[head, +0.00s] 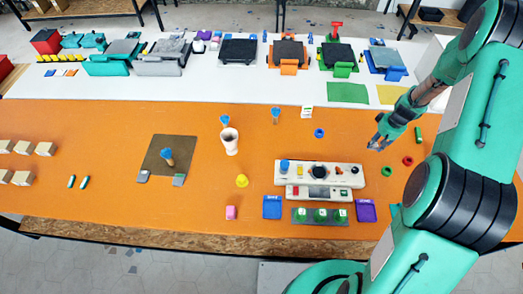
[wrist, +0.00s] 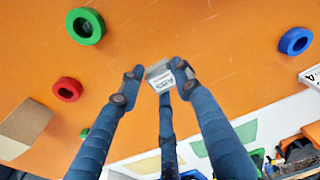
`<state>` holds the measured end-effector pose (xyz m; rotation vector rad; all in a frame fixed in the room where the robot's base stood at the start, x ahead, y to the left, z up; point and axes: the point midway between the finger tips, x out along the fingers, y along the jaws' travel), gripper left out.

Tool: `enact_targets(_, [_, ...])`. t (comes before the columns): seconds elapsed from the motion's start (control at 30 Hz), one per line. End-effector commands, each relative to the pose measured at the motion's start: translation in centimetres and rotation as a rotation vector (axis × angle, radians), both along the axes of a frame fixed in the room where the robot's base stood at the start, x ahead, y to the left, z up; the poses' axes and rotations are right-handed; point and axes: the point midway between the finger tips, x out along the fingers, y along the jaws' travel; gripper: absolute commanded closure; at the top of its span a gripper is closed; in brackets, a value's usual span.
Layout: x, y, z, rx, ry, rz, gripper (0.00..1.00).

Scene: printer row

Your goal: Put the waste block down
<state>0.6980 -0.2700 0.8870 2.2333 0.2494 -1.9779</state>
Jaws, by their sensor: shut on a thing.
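The waste block (wrist: 160,76), small and grey with a pale lettered label, is between my fingertips in the wrist view. My gripper (wrist: 157,77) is shut on it. In the head view my gripper (head: 379,143) is over the right part of the orange table (head: 100,215); the block is too small to make out clearly there. The wrist view shows orange tabletop beyond the block. I cannot tell the exact gap between block and table.
A green ring (head: 386,171), red ring (head: 407,161) and blue ring (head: 319,133) lie around my gripper. A green block (head: 418,135) is to its right. A control panel (head: 318,173) stands at front left of it. Green (head: 347,93) and yellow (head: 391,95) mats lie behind.

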Motion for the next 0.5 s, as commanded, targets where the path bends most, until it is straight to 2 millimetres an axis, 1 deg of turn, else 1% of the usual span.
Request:
enact_targets(0.17, [1.4,3.9,0.4,-0.001,0.000,0.057,0.81])
enact_targets(0.27, [2.3,6.8,0.6,-0.001,0.001,0.098,0.81])
enact_targets(0.47, [3.8,13.5,1.3,-0.001,0.001,0.190,0.81])
enact_targets(0.5, [4.0,14.9,1.4,-0.002,0.001,0.209,0.81])
